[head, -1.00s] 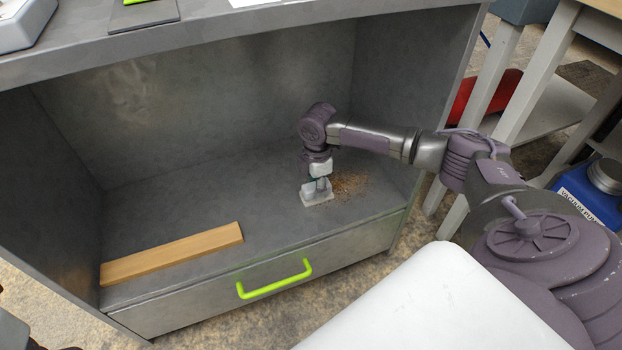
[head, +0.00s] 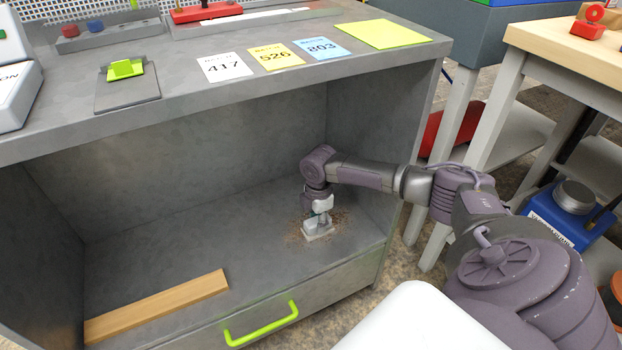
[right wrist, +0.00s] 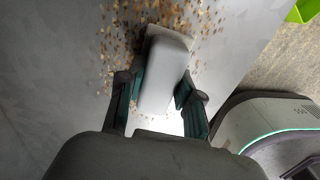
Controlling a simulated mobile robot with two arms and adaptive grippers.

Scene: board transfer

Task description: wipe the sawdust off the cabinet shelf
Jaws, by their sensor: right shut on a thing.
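The sawdust (head: 344,217) is a patch of tan crumbs at the right end of the grey cabinet shelf (head: 190,245). My right gripper (head: 320,218) reaches down inside the cabinet and is shut on a white block-shaped wiper (head: 317,235). The wiper is down at the shelf surface amid the sawdust, with crumbs on both sides of it. In the right wrist view, the wiper (right wrist: 168,65) sits between the two fingers, and sawdust (right wrist: 118,40) lies around its far end. Any crumbs under the wiper are hidden. My left gripper is not in view.
A wooden board (head: 160,306) lies on the shelf at the front left. The cabinet's right wall (head: 385,150) stands close beside the arm, and the top overhangs the shelf. A drawer with a green handle (head: 262,325) is below. The middle of the shelf is clear.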

